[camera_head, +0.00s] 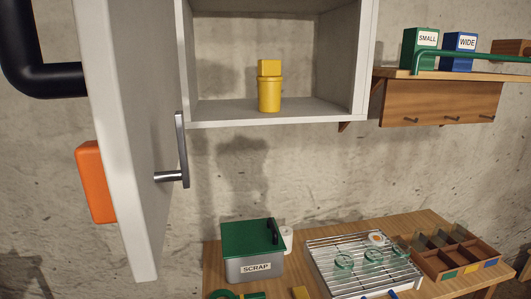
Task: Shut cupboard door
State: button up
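The cupboard (275,119) hangs on the wall with its front open. Its white door (125,190) stands swung out towards me at the left, seen nearly edge-on. A grey metal bar (182,145) on a short post stands out from the door's right side. A thick black bent bar (50,80) reaches the door's left side; I cannot tell whether it is a handle. An orange block (94,182) shows at the door's left side, partly hidden by it. A yellow container (269,92) stands inside on the cupboard floor. I cannot make out my gripper.
Below is a wooden table (410,226) with a green-lidded SCRAP bin (253,253), a wire rack (350,262) with green rings, and a divided wooden box (455,259). At right, a wooden shelf (440,78) holds a green SMALL box (418,52) and a blue WIDE box (459,55).

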aim_at(128, 71)
jog(key=i+j+u, duration=0.1)
jog(key=j+u, duration=0.2)
jog(key=u, duration=0.15)
jog(key=i+j+u, duration=0.1)
jog(key=j+u, duration=0.15)
jog(key=u, duration=0.2)
jog(key=j, duration=0.2)
